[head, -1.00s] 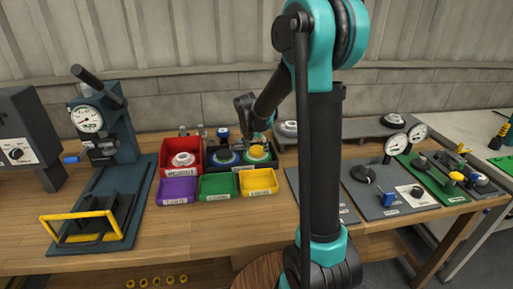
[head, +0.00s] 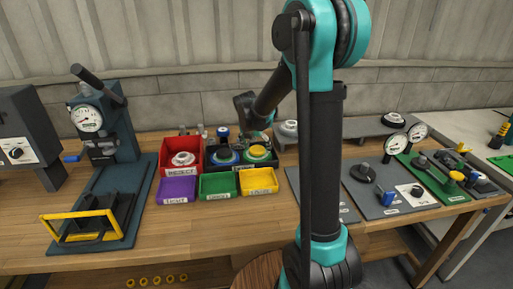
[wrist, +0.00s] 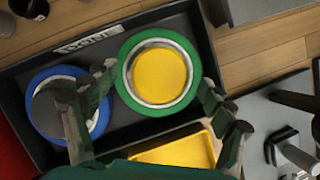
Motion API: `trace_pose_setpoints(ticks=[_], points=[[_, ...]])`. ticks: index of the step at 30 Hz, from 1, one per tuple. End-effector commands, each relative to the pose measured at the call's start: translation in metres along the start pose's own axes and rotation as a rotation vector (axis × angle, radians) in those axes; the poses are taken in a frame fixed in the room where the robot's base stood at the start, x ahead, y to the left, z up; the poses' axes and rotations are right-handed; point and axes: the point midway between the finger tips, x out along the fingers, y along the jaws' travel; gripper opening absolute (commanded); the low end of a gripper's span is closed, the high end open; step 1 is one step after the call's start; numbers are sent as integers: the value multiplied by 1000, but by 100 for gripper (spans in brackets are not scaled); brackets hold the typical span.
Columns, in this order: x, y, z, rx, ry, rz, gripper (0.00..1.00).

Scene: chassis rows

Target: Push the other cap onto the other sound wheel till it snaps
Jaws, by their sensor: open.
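A green wheel (wrist: 124,94) with a pale metal ring sits in the black tray (wrist: 196,50). A round yellow cap (wrist: 159,75) lies centred inside that ring; I cannot tell whether it is fully seated. In the head view the green wheel (head: 258,159) is at the tray's right. A blue wheel (wrist: 42,74) with a dark grey centre (wrist: 48,102) sits to its left, partly hidden by a finger. My gripper (wrist: 157,88) is open over the green wheel, one finger on each side, with nothing held between them.
The red bin (head: 168,170) holds a pale wheel (head: 183,159). Purple (head: 177,190), green (head: 219,186) and yellow (head: 259,181) bins stand in front. A gauge press (head: 90,118) stands at left, and a plate with gauges (head: 395,145) at right.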

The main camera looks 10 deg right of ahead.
Motion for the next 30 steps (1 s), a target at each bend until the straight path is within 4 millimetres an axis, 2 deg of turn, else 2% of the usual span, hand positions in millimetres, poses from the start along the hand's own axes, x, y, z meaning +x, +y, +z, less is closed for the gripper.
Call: trace_pose_setpoints(ticks=[5,12,18,24,30], points=[[-22,0,0,-2,0,0,83],[-70,0,-1,-2,0,0,83],[-102,0,0,-1,0,0,83],[-115,0,0,0,0,0,83],[-117,0,0,0,0,0,83]])
